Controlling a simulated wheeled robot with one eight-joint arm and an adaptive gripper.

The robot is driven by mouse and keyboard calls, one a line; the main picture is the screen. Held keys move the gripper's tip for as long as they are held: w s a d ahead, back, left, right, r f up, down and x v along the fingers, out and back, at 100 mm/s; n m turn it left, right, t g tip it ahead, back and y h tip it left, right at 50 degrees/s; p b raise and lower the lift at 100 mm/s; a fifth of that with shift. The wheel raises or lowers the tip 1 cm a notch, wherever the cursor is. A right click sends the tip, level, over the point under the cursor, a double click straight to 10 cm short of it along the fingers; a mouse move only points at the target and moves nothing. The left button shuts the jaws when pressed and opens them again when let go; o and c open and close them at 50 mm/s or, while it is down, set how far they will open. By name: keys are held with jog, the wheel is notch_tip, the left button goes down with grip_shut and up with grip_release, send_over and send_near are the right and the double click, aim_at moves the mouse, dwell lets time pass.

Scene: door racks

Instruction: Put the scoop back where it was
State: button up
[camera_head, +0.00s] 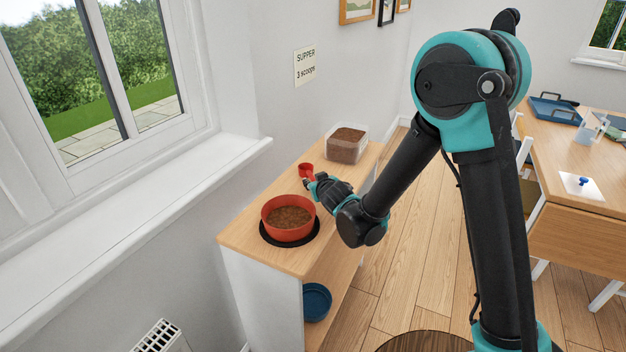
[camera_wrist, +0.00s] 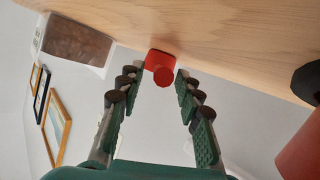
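The red scoop (camera_head: 306,170) stands on the wooden top of the low shelf unit, between the bowl and the food tub. In the wrist view, which is upside down, the scoop (camera_wrist: 160,62) sits on the wood with its handle end towards me. My gripper (camera_head: 311,182) is beside the scoop on its near side. In the wrist view my gripper (camera_wrist: 156,78) is open, its fingers spread either side of the scoop's handle with gaps showing. The clear tub (camera_head: 346,145) of brown food stands behind the scoop.
A red bowl (camera_head: 288,220) with brown food stands on a black round mat (camera_head: 290,241) nearer me, close to my wrist. A blue bowl (camera_head: 317,301) is on the lower shelf. A wall sign (camera_head: 305,65) reads "SUPPER 3 scoops". A wooden table (camera_head: 570,160) stands at right.

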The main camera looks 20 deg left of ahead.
jog(key=v, duration=0.9)
jog(key=shift+s+d+r, duration=0.15)
jog(key=shift+s+r, duration=0.05)
jog(key=w+d+f+m+g+h, duration=0.1)
jog(key=d+m+h, duration=0.2)
jog(key=d, duration=1.1)
jog(key=w+d+f+m+g+h, duration=0.15)
jog(key=d+h, duration=0.25)
jog(key=d, duration=1.1)
jog(key=s+d+f+m+g, duration=0.2)
jog(key=s+d, duration=0.6)
jog(key=s+d+f+m+g+h, duration=0.1)
jog(key=s+d+f+m+g, duration=0.1)
jog(key=s+d, duration=0.6)
jog(key=shift+d+f+m, duration=0.45)
jog(key=shift+f, duration=0.15)
